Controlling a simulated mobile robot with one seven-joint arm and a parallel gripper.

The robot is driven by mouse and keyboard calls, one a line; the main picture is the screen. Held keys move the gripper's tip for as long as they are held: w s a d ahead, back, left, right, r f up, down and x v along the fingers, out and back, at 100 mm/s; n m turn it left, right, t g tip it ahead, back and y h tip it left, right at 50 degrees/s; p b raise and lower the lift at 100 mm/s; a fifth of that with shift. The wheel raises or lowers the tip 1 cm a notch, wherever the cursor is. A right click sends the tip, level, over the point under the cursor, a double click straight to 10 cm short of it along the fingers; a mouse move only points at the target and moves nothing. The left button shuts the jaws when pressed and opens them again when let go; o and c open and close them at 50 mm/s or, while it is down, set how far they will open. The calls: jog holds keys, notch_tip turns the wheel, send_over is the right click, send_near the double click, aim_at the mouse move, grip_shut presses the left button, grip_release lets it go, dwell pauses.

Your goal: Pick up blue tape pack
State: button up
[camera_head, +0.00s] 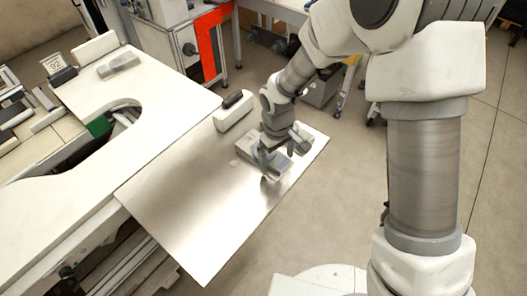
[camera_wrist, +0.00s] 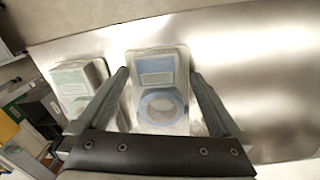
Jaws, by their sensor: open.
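The blue tape pack (camera_wrist: 160,82) is a clear package with a blue label and a blue ring-shaped reel, lying flat on the metal table. In the wrist view it sits between the two fingers of my gripper (camera_wrist: 162,85), which are open, one on each side of it. In the head view my gripper (camera_head: 268,164) is low over the table's right part, and the blue pack (camera_head: 283,161) shows only partly beneath it. Whether the fingers touch the pack cannot be told.
A second pack with a greenish label (camera_wrist: 75,80) lies close to the left finger in the wrist view. A white block with a dark top (camera_head: 234,110) stands at the metal table's (camera_head: 190,215) back edge. The table's front left part is clear.

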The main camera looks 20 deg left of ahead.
jog(key=c, duration=1.3)
jog(key=shift+r, duration=0.2)
